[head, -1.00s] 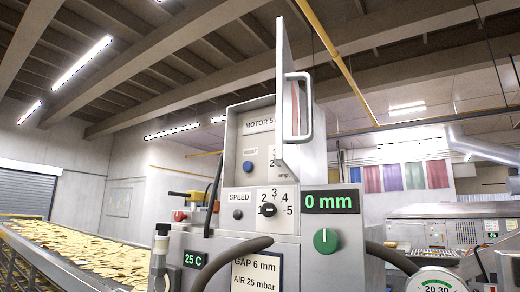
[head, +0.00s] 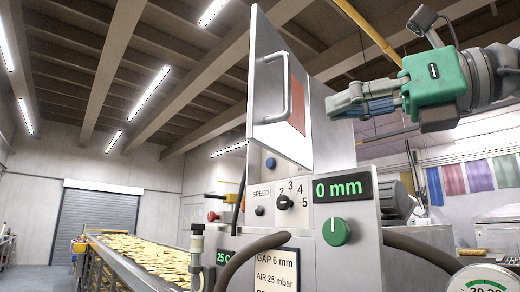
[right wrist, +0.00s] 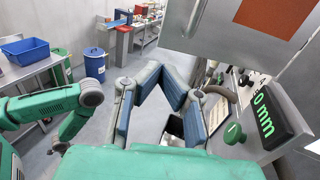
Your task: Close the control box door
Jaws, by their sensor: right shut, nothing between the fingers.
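The control box door (head: 268,75) is a light panel with a grey handle (head: 275,92) and a reddish-brown patch. It stands ajar at an angle over the upper front of the grey control box (head: 352,210) and hides most of the upper panel. A blue button shows below it. My right gripper (head: 338,106) is shut and empty, to the right of the door, at the height of its lower half. Contact cannot be told. In the right wrist view the door (right wrist: 200,25) is at the top, beyond the fingers (right wrist: 158,100).
The box front carries a green knob (head: 336,231), a "0 mm" display (head: 343,189) and a black speed dial (head: 284,202). Dark hoses (head: 250,252) arch in front. A conveyor with chips (head: 150,250) runs at the left. A blue bin (right wrist: 95,62) stands on the floor.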

